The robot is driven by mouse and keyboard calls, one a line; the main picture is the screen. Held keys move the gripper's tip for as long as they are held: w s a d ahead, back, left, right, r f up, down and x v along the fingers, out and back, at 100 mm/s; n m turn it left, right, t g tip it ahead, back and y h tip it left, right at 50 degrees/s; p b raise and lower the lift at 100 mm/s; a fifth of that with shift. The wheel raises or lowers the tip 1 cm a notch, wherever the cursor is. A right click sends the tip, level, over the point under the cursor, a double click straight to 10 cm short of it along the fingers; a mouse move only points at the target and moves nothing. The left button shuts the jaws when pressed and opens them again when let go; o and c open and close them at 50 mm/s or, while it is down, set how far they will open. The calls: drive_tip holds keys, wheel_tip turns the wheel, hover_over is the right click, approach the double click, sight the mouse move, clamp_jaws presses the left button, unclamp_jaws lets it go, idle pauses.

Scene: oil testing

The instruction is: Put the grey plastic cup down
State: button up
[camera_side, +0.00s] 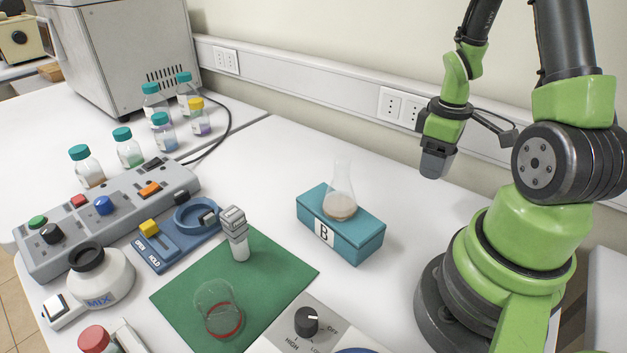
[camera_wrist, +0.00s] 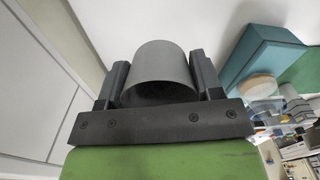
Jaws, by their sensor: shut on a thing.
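The grey plastic cup (camera_wrist: 165,66) is between the two dark fingers of my gripper (camera_wrist: 160,78) in the wrist view, with its round wall facing the camera. My gripper is shut on it. In the side view my gripper (camera_side: 437,158) is at the upper right, held above the white table near the back wall. The cup is hard to tell from the dark fingers there. Bare table shows below and to the left of the gripper.
A teal box marked B (camera_side: 345,240) with a flask (camera_side: 341,195) on top stands left of the gripper. A wall rail with sockets (camera_side: 400,107) runs behind. Table right of the teal box is clear.

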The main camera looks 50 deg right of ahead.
drive_tip(key=w, duration=1.1)
hover_over(256, 194)
drive_tip(key=shift+m, duration=0.4)
wheel_tip(256, 194, down, 10)
drive_tip(key=shift+r, duration=0.1)
drive_tip(key=shift+s, duration=0.1)
drive_tip(key=o, duration=0.9)
